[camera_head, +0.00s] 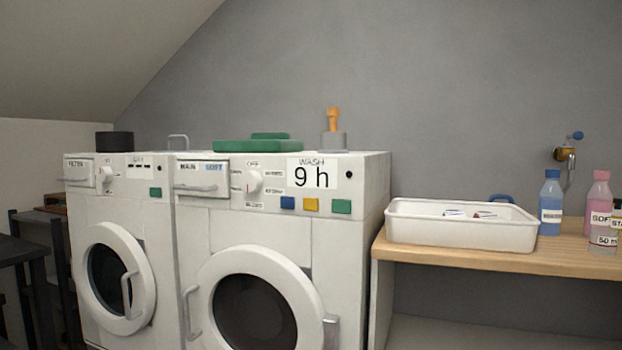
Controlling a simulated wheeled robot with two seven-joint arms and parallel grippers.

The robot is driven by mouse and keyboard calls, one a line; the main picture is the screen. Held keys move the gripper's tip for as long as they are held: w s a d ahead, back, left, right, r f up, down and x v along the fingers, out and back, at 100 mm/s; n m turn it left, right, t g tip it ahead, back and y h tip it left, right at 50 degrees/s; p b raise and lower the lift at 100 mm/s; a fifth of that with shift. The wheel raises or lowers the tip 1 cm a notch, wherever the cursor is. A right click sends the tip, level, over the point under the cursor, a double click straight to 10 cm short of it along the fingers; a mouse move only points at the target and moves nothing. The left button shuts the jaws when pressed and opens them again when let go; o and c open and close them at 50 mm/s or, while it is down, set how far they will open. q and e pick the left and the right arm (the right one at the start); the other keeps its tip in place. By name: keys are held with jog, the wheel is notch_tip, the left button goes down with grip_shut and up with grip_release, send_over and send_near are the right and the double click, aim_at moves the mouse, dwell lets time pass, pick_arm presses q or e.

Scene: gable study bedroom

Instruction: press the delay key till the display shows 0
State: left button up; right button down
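The display (312,174) on the washer (352,206) reads "WASH 9 h" in the camera_head view. Three keys sit in a row below it: a blue key (287,203), a yellow key (311,205) and a green key (341,207). Their labels are too small to read, so I cannot tell which is the delay key. A dial (253,183) is left of the display. The second machine (88,207) at the left has a smaller display (139,167) with dashes and one green key (155,192). Neither of my grippers is in view.
A green case (257,147) and a grey pot with an orange-handled tool (333,124) stand on the washer top. Dark furniture (30,250) stands at left.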

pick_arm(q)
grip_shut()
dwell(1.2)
